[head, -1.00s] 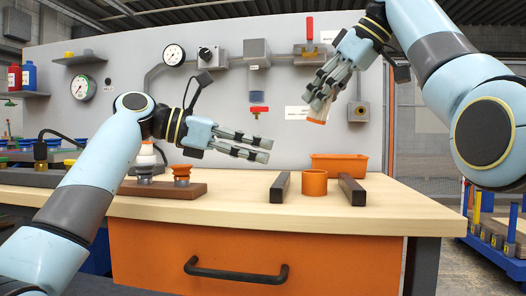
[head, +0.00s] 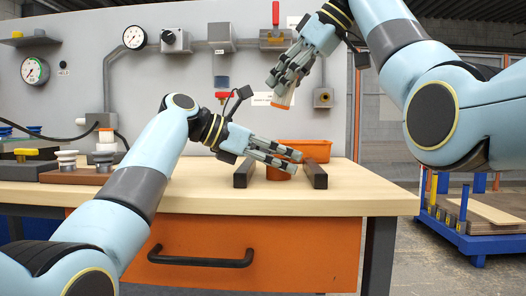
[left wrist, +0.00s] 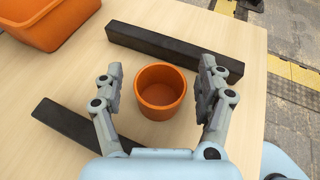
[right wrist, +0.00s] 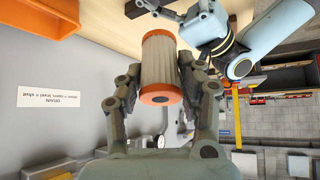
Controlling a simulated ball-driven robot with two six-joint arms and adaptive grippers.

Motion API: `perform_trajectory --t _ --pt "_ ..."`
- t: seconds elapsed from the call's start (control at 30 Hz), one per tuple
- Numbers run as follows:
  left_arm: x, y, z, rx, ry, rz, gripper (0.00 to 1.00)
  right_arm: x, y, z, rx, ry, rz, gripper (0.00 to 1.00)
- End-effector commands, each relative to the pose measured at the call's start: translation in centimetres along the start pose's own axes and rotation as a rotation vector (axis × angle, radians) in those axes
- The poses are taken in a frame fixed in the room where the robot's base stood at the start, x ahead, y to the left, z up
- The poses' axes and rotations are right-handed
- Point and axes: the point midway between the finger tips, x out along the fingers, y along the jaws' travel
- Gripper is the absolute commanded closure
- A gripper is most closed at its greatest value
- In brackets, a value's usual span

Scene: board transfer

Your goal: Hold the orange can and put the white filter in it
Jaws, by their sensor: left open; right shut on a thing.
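The orange can (head: 277,175) stands upright and empty on the bench between two dark bars. My left gripper (head: 299,160) is open and partly covers the can in the head view. In the left wrist view, the can (left wrist: 160,104) lies between the spread fingers (left wrist: 162,72), with a gap on each side. My right gripper (head: 284,88) is shut on the white filter and holds it in the air above the bench. The right wrist view shows the filter's pleated white body (right wrist: 160,62) with orange end caps; in the head view, mostly its orange end (head: 283,106) shows.
The dark bars (head: 244,173) (head: 314,174) flank the can. An orange bin (head: 318,149) stands behind it, before the grey panel. The bench front (head: 190,199) is clear.

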Motion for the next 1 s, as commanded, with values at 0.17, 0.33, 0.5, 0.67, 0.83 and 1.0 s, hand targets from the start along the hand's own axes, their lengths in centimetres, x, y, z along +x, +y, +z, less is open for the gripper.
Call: perform_trajectory --t 0.17,0.33,0.5,0.67,0.83,1.0 --pt "0.42 0.01 0.03 0.001 0.000 0.001 0.27 -0.01 -0.01 -0.02 0.000 0.000 0.000 0.95" --pt "0.40 0.02 0.02 0.001 0.000 0.001 0.27 -0.01 -0.01 -0.02 0.000 0.000 0.000 0.95" --pt "0.38 0.02 0.02 0.001 0.000 0.001 0.49 -0.01 -0.01 -0.02 0.000 0.000 0.000 0.95" --pt "0.37 0.02 0.01 0.001 0.000 0.001 0.70 -0.01 -0.01 -0.02 0.000 0.000 0.000 0.95" --pt "0.37 0.02 0.01 0.000 0.000 0.001 0.87 0.00 -0.01 -0.01 0.000 0.000 0.000 0.95" --pt "0.37 0.02 0.00 0.000 0.000 0.001 0.87 0.54 0.00 0.46 0.000 0.000 -0.001 0.95"
